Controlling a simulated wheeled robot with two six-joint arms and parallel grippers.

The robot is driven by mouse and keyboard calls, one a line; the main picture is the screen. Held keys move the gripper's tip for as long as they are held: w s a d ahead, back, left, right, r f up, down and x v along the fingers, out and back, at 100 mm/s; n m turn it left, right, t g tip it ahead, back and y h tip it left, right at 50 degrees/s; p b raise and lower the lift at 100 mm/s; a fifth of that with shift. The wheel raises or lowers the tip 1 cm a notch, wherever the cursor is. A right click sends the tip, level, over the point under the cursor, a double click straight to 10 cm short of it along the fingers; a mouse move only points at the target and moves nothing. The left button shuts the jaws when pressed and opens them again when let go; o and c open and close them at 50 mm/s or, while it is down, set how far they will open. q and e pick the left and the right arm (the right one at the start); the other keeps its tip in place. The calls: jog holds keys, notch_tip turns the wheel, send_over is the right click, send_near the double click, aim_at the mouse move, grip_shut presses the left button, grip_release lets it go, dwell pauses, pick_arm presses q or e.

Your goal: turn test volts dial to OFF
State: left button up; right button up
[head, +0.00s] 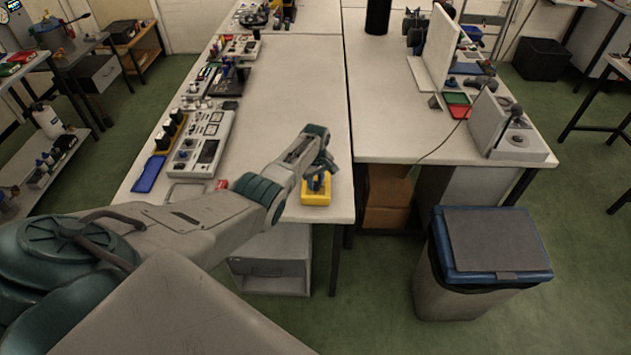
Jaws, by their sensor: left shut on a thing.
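A small yellow box (316,198) sits on the white bench near its front right corner. My left gripper (318,182) reaches down onto the top of this box from above. Its fingers are shut on what appears to be the test volts dial on the box's top. The fingers hide the dial, so its pointer and markings cannot be read. My right gripper is not in view.
Grey instrument panels (201,142) and a blue tray (149,174) lie along the bench's left side. The bench top (290,90) behind the gripper is clear. A second bench (385,120) stands to the right, with a lidded bin (492,240) before it.

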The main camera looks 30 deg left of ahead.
aim_at(316, 183)
pick_arm(q)
jog(key=o, duration=1)
jog(key=shift+r, duration=0.15)
jog(key=shift+r, duration=0.2)
notch_tip(316, 183, up, 10)
jog(key=b, duration=0.2)
jog(key=shift+r, duration=0.1)
